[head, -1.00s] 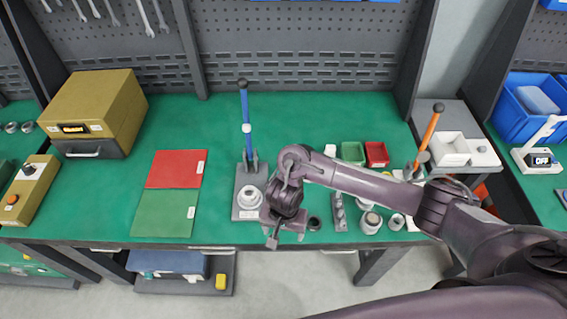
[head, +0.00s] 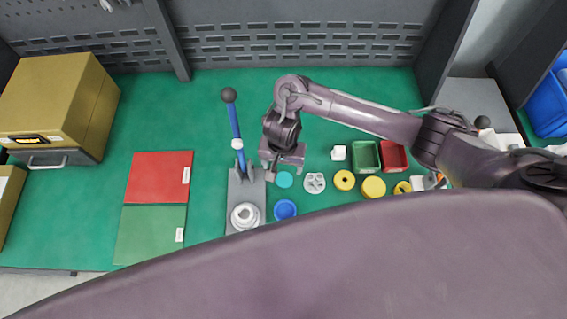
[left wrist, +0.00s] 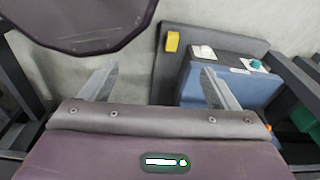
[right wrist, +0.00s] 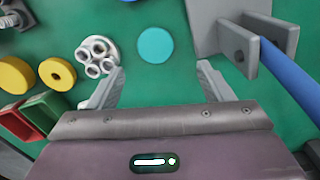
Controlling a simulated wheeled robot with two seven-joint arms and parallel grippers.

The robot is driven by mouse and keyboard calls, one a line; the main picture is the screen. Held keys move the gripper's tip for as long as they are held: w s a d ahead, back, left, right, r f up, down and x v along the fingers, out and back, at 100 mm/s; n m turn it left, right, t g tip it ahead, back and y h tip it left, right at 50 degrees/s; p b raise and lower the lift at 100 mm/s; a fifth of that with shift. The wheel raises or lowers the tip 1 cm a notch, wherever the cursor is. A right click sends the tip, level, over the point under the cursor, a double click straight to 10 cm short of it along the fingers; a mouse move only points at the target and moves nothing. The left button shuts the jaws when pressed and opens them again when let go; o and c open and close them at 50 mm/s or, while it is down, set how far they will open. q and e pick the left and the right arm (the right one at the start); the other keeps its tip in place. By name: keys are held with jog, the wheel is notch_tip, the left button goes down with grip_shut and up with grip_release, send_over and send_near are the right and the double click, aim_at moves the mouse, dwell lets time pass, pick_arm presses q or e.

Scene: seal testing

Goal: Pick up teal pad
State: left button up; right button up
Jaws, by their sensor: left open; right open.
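The teal pad (head: 284,180) is a small round disc lying flat on the green bench top. It also shows in the right wrist view (right wrist: 155,45), just beyond and between the fingertips. My right gripper (head: 281,168) is open and empty, hanging over the bench close to the pad; it also shows in the right wrist view (right wrist: 160,75). My left gripper (left wrist: 158,80) is open and empty in the left wrist view, over the floor and a blue box (left wrist: 225,80). The left gripper is not seen in the head view.
A lever press (head: 243,205) with a blue handle stands just left of the pad. Green (head: 365,156) and red bins stand behind right. Red and green mats lie left.

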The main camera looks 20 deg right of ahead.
aim_at(284, 178)
jog(key=f+b, duration=0.1)
jog(key=f, duration=0.1)
jog(key=s+f+b, duration=0.1)
jog(key=f, duration=0.1)
jog(key=shift+s+b, duration=0.1)
jog(key=shift+b, duration=0.3)
jog(key=shift+w+d+f, duration=0.1)
jog(key=shift+w+f, duration=0.05)
jog(key=shift+f, duration=0.45)
jog(key=shift+w+d+f, duration=0.1)
jog(key=shift+f, duration=0.85)
jog(key=c, duration=1)
pick_arm(q)
jog(key=s+f, duration=0.3)
jog(key=shift+a+f, duration=0.2)
jog(key=shift+a, duration=0.1)
pick_arm(e)
jog(key=shift+c, duration=0.2)
pick_arm(q)
jog(key=shift+r, duration=0.1)
pick_arm(e)
jog(key=shift+r, duration=0.1)
